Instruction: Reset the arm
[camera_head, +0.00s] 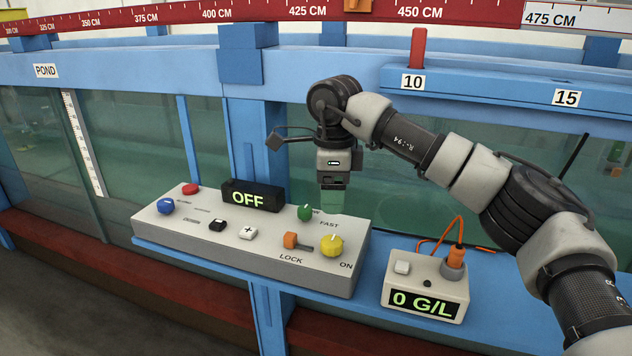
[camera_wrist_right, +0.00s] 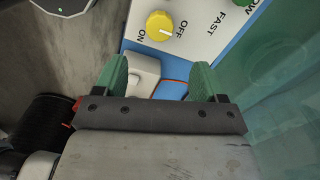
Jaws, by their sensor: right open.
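My right arm comes in from the right in the head view. Its gripper (camera_head: 332,200) points down above the back right part of the grey control box (camera_head: 200,232), near the green knob (camera_head: 305,212) and the yellow knob (camera_head: 331,245). In the right wrist view the two green fingers of the right gripper (camera_wrist_right: 158,75) are apart with nothing held between them. The yellow knob (camera_wrist_right: 160,26) shows beyond the fingers, with its pointer toward OFF. My left gripper is in neither view.
The box carries an OFF display (camera_head: 251,196), a red button (camera_head: 190,188), a blue knob (camera_head: 165,206) and an orange lock slider (camera_head: 290,240). A meter (camera_head: 425,288) reading 0 G/L stands right of it. The flume's blue frame (camera_head: 260,150) and glass are behind.

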